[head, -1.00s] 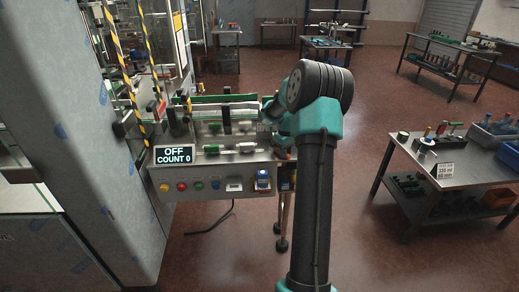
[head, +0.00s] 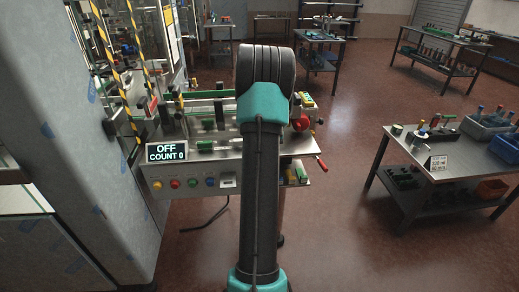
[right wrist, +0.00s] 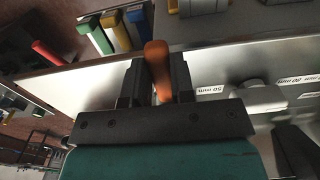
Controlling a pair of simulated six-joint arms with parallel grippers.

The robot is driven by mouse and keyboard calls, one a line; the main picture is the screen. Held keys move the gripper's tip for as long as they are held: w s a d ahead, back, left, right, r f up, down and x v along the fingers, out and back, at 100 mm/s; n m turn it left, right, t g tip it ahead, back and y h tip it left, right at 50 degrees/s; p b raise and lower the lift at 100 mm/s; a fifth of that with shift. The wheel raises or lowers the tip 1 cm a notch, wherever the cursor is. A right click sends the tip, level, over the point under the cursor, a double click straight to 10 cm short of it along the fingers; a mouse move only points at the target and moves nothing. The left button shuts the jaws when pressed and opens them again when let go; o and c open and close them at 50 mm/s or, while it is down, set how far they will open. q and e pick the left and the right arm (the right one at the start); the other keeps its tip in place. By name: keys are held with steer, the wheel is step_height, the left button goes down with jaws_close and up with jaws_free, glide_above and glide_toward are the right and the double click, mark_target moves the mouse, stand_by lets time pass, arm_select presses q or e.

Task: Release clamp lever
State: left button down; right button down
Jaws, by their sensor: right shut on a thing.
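An orange lever handle (right wrist: 157,60) stands between the two dark fingers of my right gripper (right wrist: 157,78) in the right wrist view. The gripper is shut on the handle. The lever's base is hidden behind the gripper. In the head view my right arm covers the middle of the filler's bench (head: 215,135), so the gripper and this lever are hidden there. A separate red handle (head: 321,163) sticks out at the bench's right end; a red handle also shows at the left of the right wrist view (right wrist: 48,52). My left gripper is out of view.
A display (head: 167,152) reads "OFF COUNT 0" above a row of coloured buttons (head: 192,183). A tall grey cabinet (head: 75,130) stands at left. A steel table (head: 465,163) with bins stands at right, with open floor (head: 345,215) between.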

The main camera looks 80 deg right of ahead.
stand_by(0.4)
steer(key=c, duration=1)
jaws_free()
steer(key=shift+o, duration=0.2)
steer(key=shift+r, duration=0.1)
step_height(320, 180, up, 17)
steer(key=shift+r, duration=0.1)
